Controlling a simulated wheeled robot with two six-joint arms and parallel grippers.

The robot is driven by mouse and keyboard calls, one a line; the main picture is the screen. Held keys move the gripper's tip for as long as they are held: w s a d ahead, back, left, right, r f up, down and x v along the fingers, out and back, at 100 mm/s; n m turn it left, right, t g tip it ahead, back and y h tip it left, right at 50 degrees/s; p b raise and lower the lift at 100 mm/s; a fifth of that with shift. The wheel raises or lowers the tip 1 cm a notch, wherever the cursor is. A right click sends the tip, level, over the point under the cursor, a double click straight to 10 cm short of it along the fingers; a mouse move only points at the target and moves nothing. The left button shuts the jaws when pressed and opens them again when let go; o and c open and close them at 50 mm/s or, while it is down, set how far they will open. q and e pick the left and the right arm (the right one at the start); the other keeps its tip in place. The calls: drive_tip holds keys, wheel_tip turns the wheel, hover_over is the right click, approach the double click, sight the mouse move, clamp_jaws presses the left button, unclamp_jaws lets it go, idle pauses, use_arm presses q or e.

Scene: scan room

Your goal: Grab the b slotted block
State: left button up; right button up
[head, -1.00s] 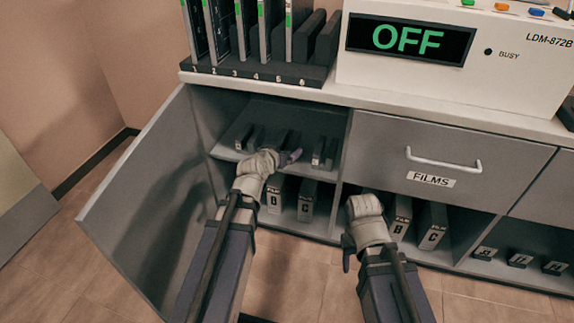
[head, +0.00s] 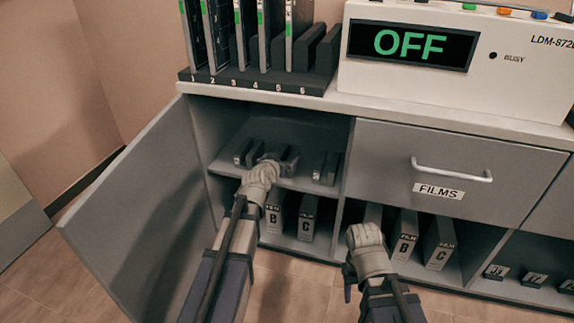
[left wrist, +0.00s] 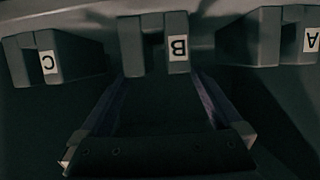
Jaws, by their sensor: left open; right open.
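The B slotted block (left wrist: 178,50) is dark grey, with two prongs, a slot between them and a white B label. It shows upside down at the top middle of the left wrist view. My left gripper (left wrist: 160,85) is open, its two fingers pointing at the block with one towards each side; I cannot tell whether they reach past its front. In the head view my left gripper (head: 274,160) is at the upper cabinet shelf and hides most of this block. My right gripper (head: 349,288) is open and empty, low in front of the cabinet.
The A block (left wrist: 310,38) and C block (left wrist: 47,62) flank the B block with gaps between. The open cabinet door (head: 140,205) stands at the left. Film boxes (head: 307,218) stand on the shelf below. A drawer (head: 450,175) is shut at the right.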

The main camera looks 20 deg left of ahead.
sight(287, 155)
use_arm(q)
drive_tip(key=shift+b+x, duration=0.95)
drive_tip(key=shift+x, duration=1.85)
drive_tip(key=shift+s+d, duration=0.1)
clamp_jaws()
